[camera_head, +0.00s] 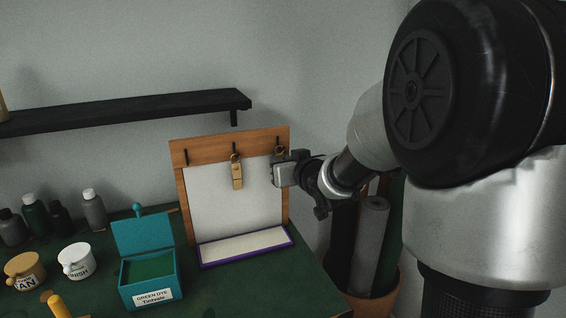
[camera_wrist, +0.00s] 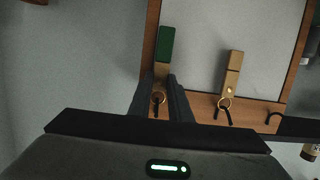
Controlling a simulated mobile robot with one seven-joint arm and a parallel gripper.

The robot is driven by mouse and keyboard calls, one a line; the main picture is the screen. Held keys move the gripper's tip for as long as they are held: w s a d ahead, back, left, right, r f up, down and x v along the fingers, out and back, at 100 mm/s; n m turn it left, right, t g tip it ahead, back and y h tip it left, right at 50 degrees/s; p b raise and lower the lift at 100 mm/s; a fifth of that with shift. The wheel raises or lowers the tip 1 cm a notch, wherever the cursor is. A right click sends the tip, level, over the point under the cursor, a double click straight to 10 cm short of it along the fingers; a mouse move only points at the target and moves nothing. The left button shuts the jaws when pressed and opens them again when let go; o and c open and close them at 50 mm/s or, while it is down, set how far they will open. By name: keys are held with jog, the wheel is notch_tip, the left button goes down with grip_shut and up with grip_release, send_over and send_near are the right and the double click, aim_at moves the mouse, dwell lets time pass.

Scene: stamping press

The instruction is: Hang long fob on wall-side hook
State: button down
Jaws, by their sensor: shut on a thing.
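My gripper (camera_head: 277,173) is at the right edge of the wooden hook board (camera_head: 208,151), just below its right hook. It is shut on a long green-and-tan fob (camera_wrist: 165,46), whose brass ring (camera_wrist: 158,97) shows between my fingers (camera_wrist: 162,80) in the wrist view. The ring overlaps the right hook (camera_wrist: 155,110); I cannot tell whether it is fully around it. In the head view my gripper hides most of this fob. A shorter tan fob (camera_head: 237,177) hangs by its ring on the middle hook (camera_head: 234,147). The left hook (camera_head: 186,156) is bare.
A purple-edged tray (camera_head: 246,258) lies at the board's foot. An open teal box (camera_head: 152,292), pots and bottles (camera_head: 93,208) stand to the left on the green table. A dark shelf (camera_head: 120,113) is above left. Rolls in a bin (camera_head: 368,243) stand below my arm.

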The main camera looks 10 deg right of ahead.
jog(key=shift+f+b, duration=0.35)
jog(key=c, duration=1.6)
grip_release()
jog(key=shift+o, duration=0.2)
jog(key=p+v, duration=0.2)
jog(key=v, duration=0.6)
jog(key=shift+d, duration=0.1)
